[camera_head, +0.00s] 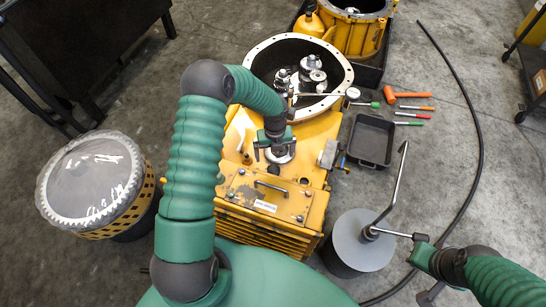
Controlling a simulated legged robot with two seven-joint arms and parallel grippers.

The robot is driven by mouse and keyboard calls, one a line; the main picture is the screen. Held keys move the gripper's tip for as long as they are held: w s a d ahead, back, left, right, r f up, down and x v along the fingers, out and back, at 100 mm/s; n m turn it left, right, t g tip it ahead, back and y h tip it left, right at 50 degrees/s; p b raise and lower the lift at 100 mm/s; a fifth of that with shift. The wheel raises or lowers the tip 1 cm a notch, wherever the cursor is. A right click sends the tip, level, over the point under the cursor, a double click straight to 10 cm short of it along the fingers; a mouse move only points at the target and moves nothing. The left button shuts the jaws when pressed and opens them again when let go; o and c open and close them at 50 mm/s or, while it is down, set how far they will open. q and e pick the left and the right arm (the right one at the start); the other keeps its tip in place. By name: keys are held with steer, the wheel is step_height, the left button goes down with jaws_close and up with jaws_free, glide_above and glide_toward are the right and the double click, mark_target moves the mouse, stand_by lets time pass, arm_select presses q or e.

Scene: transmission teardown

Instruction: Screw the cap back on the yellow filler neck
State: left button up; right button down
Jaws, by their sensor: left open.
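My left gripper (275,143) is open over the top of the yellow housing (315,130). Its fingers are spread above a round, pale metal fitting (281,157) that has a dark middle. The gripper partly hides this fitting, so I cannot tell the filler neck from its cap, or whether the gripper touches it. My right gripper (424,262) is at the lower right, by the end of a bent metal crank rod (388,208) on a grey drum (353,247). I cannot tell whether its fingers close on the rod.
A large open ring flange (256,56) with metal parts inside stands behind the fitting. A black tray (371,141) and several hand tools lie to the right. A geared drum (92,180) stands at left. A black hose (478,120) curves across the floor.

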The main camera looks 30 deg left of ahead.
mark_target(274, 169)
arm_select(q)
steer(key=shift+s+d+f+b, duration=0.1)
steer(key=shift+d+f+b, duration=0.1)
steer(key=shift+f+b, duration=0.75)
steer(key=f+b, duration=0.3)
steer(key=a+f+b, duration=0.1)
steer(key=f+b, duration=0.2)
steer(key=shift+a+f, duration=0.1)
steer(key=shift+f, duration=0.4)
steer(key=shift+d+f, duration=0.2)
steer(key=shift+f, duration=0.25)
steer(key=shift+d+f, duration=0.2)
steer(key=shift+f, duration=0.25)
steer(key=shift+a, duration=0.25)
steer(key=shift+c, duration=0.8)
steer(key=c, duration=0.9)
jaws_close()
arm_select(e)
steer(key=s+x, duration=0.2)
steer(key=x, duration=0.6)
steer(key=shift+f, duration=0.4)
